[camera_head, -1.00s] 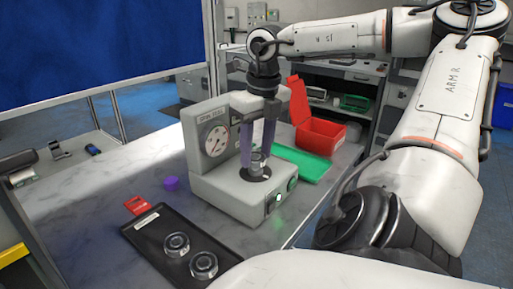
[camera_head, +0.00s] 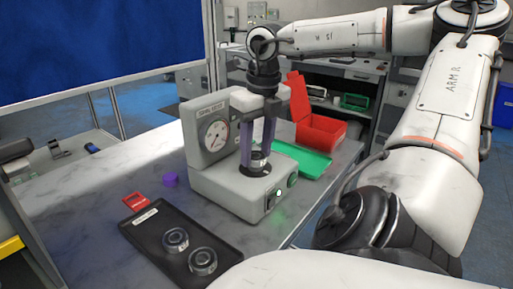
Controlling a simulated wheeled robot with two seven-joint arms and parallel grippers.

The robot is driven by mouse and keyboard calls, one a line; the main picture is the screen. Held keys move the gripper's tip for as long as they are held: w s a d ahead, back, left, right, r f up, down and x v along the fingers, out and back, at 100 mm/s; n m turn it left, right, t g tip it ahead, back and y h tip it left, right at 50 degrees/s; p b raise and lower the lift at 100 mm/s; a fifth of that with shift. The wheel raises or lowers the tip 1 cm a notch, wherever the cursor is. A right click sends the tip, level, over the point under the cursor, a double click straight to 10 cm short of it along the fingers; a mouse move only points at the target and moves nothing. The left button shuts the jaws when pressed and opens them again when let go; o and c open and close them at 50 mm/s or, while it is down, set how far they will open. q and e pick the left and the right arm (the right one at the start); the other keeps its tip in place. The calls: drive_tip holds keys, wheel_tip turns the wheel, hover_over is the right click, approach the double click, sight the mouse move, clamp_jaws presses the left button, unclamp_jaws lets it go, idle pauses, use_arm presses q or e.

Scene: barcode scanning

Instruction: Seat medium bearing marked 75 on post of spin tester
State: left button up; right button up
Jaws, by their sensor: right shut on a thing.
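The spin tester (camera_head: 207,150) is a grey machine with a round dial and a flat base on the table. My right gripper (camera_head: 257,160) comes down over its base, fingers pointing down. It is shut on a metal bearing (camera_head: 258,161) at the place of the post, just above or on the dark round seat (camera_head: 254,171). The post is hidden, and I cannot tell whether the bearing is fully down. The marking on it is too small to read. Two other bearings lie on the black tray (camera_head: 150,239): one (camera_head: 175,240) and another (camera_head: 203,261). My left gripper is not in view.
A red open bin (camera_head: 320,131) and a green tray (camera_head: 305,159) stand behind the tester. A purple cap (camera_head: 170,179) and a red piece (camera_head: 135,202) lie left of it.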

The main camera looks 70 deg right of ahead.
drive_tip(key=shift+f+b, duration=0.35)
drive_tip(key=shift+b, duration=0.05)
drive_tip(key=o, duration=1.2)
drive_tip(key=shift+o, duration=0.6)
drive_tip(key=shift+o, duration=1.2)
wheel_tip(320, 180, up, 8)
drive_tip(key=p, duration=0.5)
drive_tip(key=shift+f, duration=0.2)
